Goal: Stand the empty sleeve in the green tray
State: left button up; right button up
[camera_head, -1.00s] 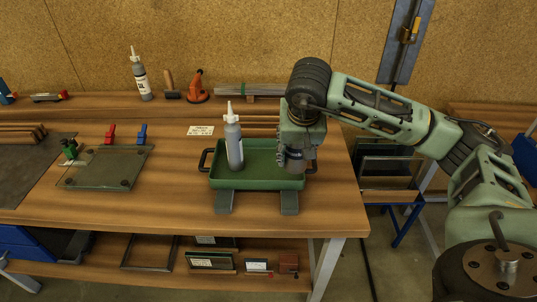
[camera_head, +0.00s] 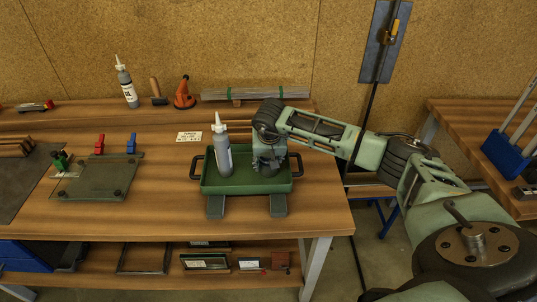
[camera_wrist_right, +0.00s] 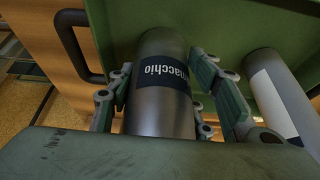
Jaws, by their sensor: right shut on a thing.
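The green tray (camera_head: 246,187) stands on the workbench with dark handles at its sides. A grey cylindrical sleeve with a dark label (camera_wrist_right: 160,95) is between the fingers of my right gripper (camera_head: 268,166), which is shut on it. In the head view the gripper and sleeve are over the right half of the tray, and the gripper hides most of the sleeve. The sleeve looks upright; I cannot tell if its base touches the tray floor. My left gripper is not in view.
A grey bottle with a white nozzle (camera_head: 223,158) stands in the tray, just left of my gripper; its side shows in the wrist view (camera_wrist_right: 275,95). A glass plate on a dark mat (camera_head: 97,178) lies to the left. A small sign (camera_head: 190,136) sits behind the tray.

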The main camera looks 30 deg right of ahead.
jog(key=shift+f+b, duration=0.2)
jog(key=shift+b, duration=0.1)
jog(key=o, duration=1.2)
jog(key=shift+r, duration=0.1)
jog(key=shift+r+p, duration=0.25)
jog(key=shift+p, duration=0.05)
jog(key=shift+b+v, duration=1.45)
jog(key=shift+v, duration=4.45)
